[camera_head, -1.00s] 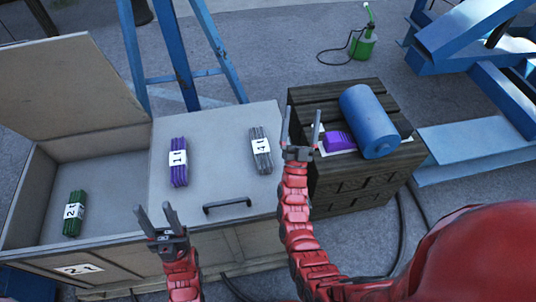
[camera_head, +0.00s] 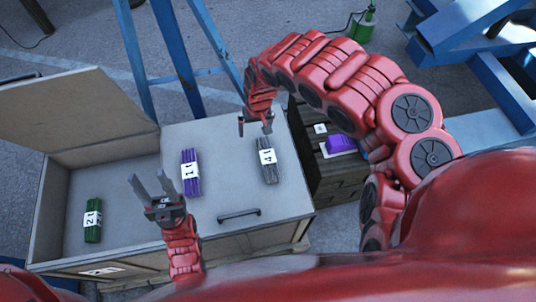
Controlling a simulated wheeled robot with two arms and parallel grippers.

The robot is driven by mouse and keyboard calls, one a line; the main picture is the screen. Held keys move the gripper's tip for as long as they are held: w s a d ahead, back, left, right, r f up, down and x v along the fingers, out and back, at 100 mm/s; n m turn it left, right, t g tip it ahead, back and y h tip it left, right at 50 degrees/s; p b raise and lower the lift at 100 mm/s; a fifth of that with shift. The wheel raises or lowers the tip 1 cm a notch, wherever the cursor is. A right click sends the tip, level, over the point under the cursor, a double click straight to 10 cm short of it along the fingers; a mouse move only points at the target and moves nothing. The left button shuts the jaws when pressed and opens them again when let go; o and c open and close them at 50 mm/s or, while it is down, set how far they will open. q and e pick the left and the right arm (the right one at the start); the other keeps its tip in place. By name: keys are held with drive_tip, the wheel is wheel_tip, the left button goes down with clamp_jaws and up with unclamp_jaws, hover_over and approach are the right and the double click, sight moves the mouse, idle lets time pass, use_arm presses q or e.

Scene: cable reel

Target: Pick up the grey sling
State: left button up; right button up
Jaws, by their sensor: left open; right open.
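The grey sling (camera_head: 267,162) is a folded bundle with a white label reading 4. It lies on the closed lid at the right part of the chest. My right gripper (camera_head: 255,124) is open, pointing down just above and behind the sling's far end, apart from it as far as I can tell. My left gripper (camera_head: 152,187) is open and empty, raised over the chest's front part, left of the purple sling (camera_head: 190,173).
A green sling (camera_head: 92,220) lies in the chest's open left compartment (camera_head: 60,212). A handle (camera_head: 238,215) sits at the lid's front. A dark wooden crate (camera_head: 338,180) with a purple item (camera_head: 341,145) stands to the right. Blue ladder-like legs (camera_head: 180,65) stand behind.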

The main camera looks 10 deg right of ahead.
drive_tip(key=s+d+g+h, duration=0.1)
drive_tip(key=s+d, duration=0.2)
drive_tip(key=d, duration=0.1)
drive_tip(key=b, duration=0.6)
hover_over(268, 156)
wheel_tip(268, 156, down, 10)
drive_tip(key=shift+s+r, duration=0.1)
drive_tip(key=shift+f, duration=0.75)
wheel_tip(268, 156, down, 4)
drive_tip(key=shift+a+f+p, duration=0.1)
drive_tip(key=shift+a+p, duration=0.05)
drive_tip(key=shift+p, duration=0.15)
drive_tip(key=shift+f, duration=0.4)
clamp_jaws()
